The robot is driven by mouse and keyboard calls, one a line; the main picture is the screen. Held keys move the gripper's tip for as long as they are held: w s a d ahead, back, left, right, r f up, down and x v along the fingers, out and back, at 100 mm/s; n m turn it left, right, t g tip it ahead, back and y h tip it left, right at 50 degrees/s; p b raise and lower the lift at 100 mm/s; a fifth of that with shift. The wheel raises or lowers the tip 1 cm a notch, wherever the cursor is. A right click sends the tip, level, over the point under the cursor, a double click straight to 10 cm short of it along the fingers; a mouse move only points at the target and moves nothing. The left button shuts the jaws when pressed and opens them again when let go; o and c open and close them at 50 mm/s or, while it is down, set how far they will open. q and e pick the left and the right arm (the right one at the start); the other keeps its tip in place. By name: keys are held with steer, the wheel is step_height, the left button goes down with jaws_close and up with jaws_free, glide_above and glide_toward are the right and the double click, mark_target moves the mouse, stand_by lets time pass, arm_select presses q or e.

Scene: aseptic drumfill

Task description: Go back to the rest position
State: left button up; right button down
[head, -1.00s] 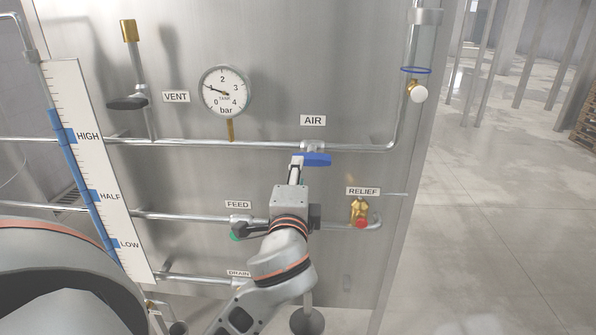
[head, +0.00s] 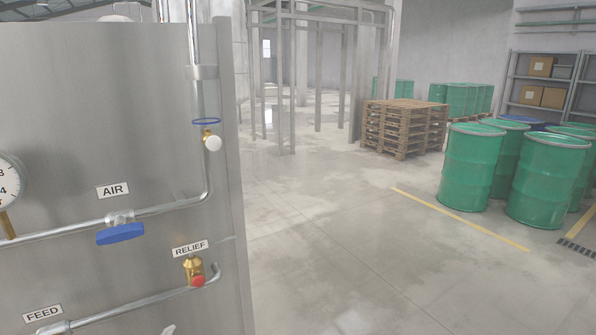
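The steel panel (head: 110,160) fills the left of the head view. On it are the AIR valve with its blue handle (head: 120,234), the RELIEF valve (head: 194,270) with a red end, and part of the pressure gauge (head: 8,190) cut off by the left edge. The FEED label (head: 43,313) shows at the bottom left. A small grey shape at the bottom edge below the RELIEF valve is too little to identify. Neither of my grippers can be made out in the view.
Green drums (head: 470,165) stand at the right behind a yellow floor line (head: 455,217). Stacked pallets (head: 400,128) and steel posts stand farther back. Shelving (head: 548,82) with boxes is at the far right. The floor (head: 330,235) in the middle is clear.

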arm_select(q)
steer(key=s+d+f+n+g+h, duration=0.1)
steer(key=s+d+f+n+h, duration=0.1)
steer(key=s+f, duration=0.7)
steer(key=s+d+f+n+g+h, duration=0.2)
steer(key=s+f+n, duration=0.3)
steer(key=s+f, duration=0.4)
step_height(320, 180, down, 7)
steer(key=shift+s+d+r, duration=0.2)
steer(key=shift+s+d, duration=0.05)
steer(key=shift+d, duration=0.35)
steer(key=shift+a, duration=0.1)
